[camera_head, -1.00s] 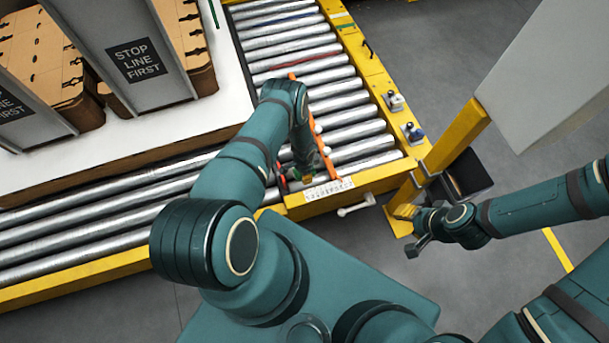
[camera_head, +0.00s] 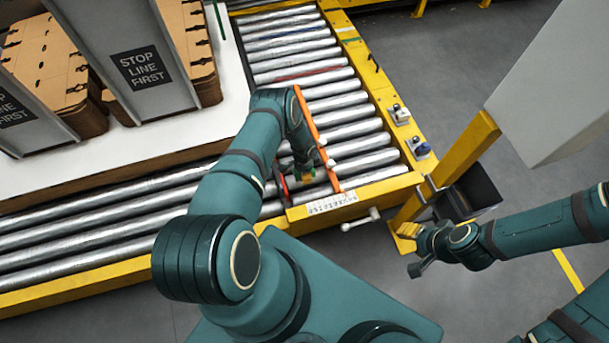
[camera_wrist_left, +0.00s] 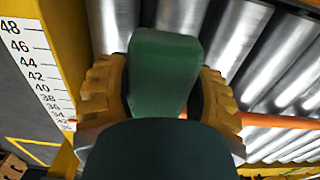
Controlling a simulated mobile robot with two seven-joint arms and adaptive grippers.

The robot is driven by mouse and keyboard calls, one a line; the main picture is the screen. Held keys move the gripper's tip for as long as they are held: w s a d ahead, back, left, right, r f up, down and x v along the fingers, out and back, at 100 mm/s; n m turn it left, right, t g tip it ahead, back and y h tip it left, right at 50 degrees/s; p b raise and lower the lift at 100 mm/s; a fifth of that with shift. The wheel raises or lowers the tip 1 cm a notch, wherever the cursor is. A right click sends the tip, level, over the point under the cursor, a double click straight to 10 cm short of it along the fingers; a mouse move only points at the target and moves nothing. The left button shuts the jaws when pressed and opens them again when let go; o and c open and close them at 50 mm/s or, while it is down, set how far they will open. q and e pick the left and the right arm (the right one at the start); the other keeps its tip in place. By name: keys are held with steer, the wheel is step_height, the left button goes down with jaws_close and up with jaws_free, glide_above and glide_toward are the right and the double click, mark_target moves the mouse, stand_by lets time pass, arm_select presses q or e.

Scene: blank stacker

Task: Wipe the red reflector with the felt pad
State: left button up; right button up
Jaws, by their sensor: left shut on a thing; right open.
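My left gripper (camera_head: 304,172) is low over the near end of the roller conveyor, partly hidden by its own arm. In the left wrist view its yellow fingers (camera_wrist_left: 160,88) are shut on a green block, which looks like the felt pad (camera_wrist_left: 164,65). A small red piece (camera_head: 282,187), possibly the red reflector, shows just left of the gripper in the head view. It is too small to identify surely, and I cannot tell whether the pad touches it. My right gripper (camera_head: 420,265) is open and empty, away to the right.
A slim orange bar (camera_head: 318,138) runs beside the left gripper across the rollers (camera_head: 355,135). A numbered white scale (camera_head: 332,203) lies on the yellow frame. A yellow post (camera_head: 450,165) and a dark bin (camera_head: 478,190) stand near the right arm.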

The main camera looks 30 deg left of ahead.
arm_select(q)
steer(key=shift+s+d+p, duration=0.8)
steer(key=shift+s+d, duration=0.2)
steer(key=shift+d, duration=0.3)
steer(key=shift+s+d+p, duration=0.4)
steer(key=shift+s+d, duration=0.2)
steer(key=shift+d, duration=0.2)
steer(key=shift+s+d+p, duration=0.35)
steer(key=shift+s+d, duration=0.25)
steer(key=shift+d, duration=0.15)
steer(key=shift+w+d+f+b, duration=0.1)
steer(key=shift+w+d+b, duration=0.25)
steer(key=shift+w+b, duration=0.15)
steer(key=shift+w+d+b, duration=1)
steer(key=shift+w+b, duration=0.15)
steer(key=shift+b, duration=0.05)
steer(key=shift+w+d, duration=0.6)
steer(key=shift+w, duration=0.05)
